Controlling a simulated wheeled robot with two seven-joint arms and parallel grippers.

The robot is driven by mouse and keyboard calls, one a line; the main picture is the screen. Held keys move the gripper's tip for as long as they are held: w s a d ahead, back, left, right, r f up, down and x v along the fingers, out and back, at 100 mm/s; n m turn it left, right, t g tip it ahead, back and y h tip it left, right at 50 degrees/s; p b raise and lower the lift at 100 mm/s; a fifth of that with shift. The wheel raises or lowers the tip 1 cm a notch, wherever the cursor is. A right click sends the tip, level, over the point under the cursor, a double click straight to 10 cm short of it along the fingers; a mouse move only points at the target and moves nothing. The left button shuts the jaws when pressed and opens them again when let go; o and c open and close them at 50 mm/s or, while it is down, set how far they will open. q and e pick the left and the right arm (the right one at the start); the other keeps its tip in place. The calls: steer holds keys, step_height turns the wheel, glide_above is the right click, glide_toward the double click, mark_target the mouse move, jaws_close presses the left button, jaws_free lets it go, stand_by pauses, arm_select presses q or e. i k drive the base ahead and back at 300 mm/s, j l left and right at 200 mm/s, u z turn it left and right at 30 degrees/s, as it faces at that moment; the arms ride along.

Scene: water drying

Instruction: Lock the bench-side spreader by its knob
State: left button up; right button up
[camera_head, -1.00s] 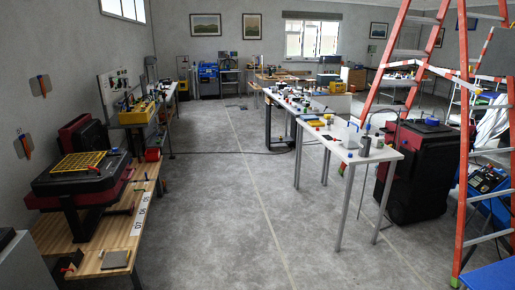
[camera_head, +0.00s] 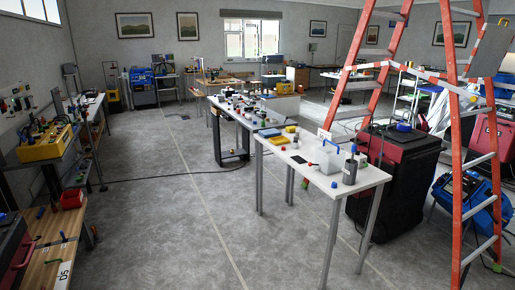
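An orange stepladder (camera_head: 482,145) stands at the right, with legs spread and pale steps between its rails. I cannot tell which is the bench-side spreader, or whether either is locked. A knob is too small to make out. Neither of my grippers is in view.
A black-and-red wheeled case (camera_head: 400,175) stands between the white bench and the ladder. A blue machine (camera_head: 470,205) sits by the ladder's foot. A wooden workbench (camera_head: 45,262) is at lower left. The grey floor in the middle is clear, apart from a thin cable.

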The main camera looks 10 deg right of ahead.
mark_target(473, 98)
steer(key=i+l+z, duration=0.25)
steer(key=i+z, duration=1.2)
steer(key=i+l, duration=0.2)
steer(key=i+l+z, duration=0.1)
steer(key=i, duration=0.3)
steer(key=l, duration=0.1)
